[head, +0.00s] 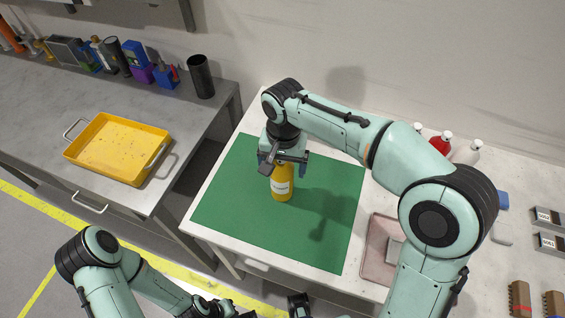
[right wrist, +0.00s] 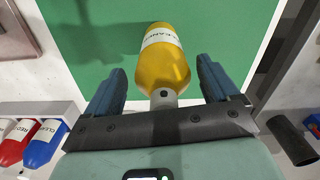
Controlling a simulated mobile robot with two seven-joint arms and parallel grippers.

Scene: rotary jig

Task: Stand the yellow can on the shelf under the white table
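The yellow can (head: 282,190), with a white label, stands upright on the green mat (head: 225,205) on the white table (head: 205,190). It also shows in the right wrist view (right wrist: 165,65), its narrow grey top toward the gripper. My right gripper (head: 283,160) is directly above the can, pointing down. In the right wrist view its two blue fingers (right wrist: 160,75) are spread on either side of the can's top, with gaps. My left gripper (head: 298,304) is low at the bottom edge, partly cut off, and its fingers are unclear. The shelf under the table is hidden.
A pink tray (head: 376,268) lies right of the mat. Bottles (head: 440,143) stand at the back right. A grey bench with a yellow tray (head: 115,150) and black cup (head: 201,76) is at the left, across a gap. A handle (head: 256,265) is on the table's front.

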